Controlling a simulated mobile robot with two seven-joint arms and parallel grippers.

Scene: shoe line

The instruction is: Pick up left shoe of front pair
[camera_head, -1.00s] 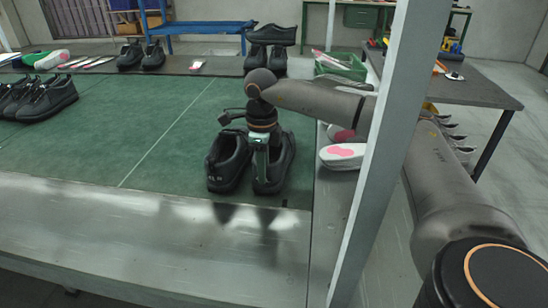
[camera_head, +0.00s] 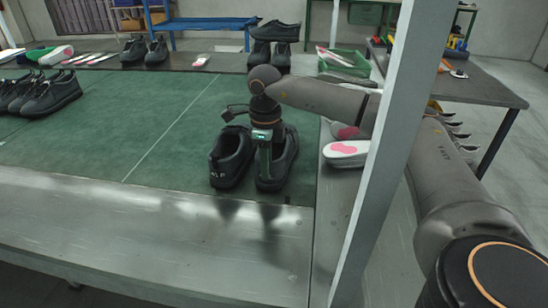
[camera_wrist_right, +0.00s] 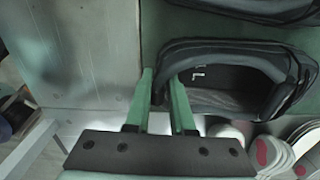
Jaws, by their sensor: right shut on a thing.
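The front pair of black shoes stands on the green mat (camera_head: 110,160) near its front right corner. One shoe (camera_head: 230,160) is on the left in the head view, the other (camera_head: 285,160) is right beside it. My right gripper (camera_head: 264,165) points down at the near end of the right-hand shoe and partly covers it. In the right wrist view, my right gripper (camera_wrist_right: 162,80) has one green finger inside the opening of that shoe (camera_wrist_right: 235,75) and one outside, pinching its wall. The shoe appears to rest on the mat. My left gripper is not in view.
A grey upright post (camera_head: 385,150) stands close to my right arm. White and pink shoe forms (camera_head: 346,152) lie right of the mat. More black shoes (camera_head: 45,95) stand at the left, and others stand along the back. The mat's middle is clear.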

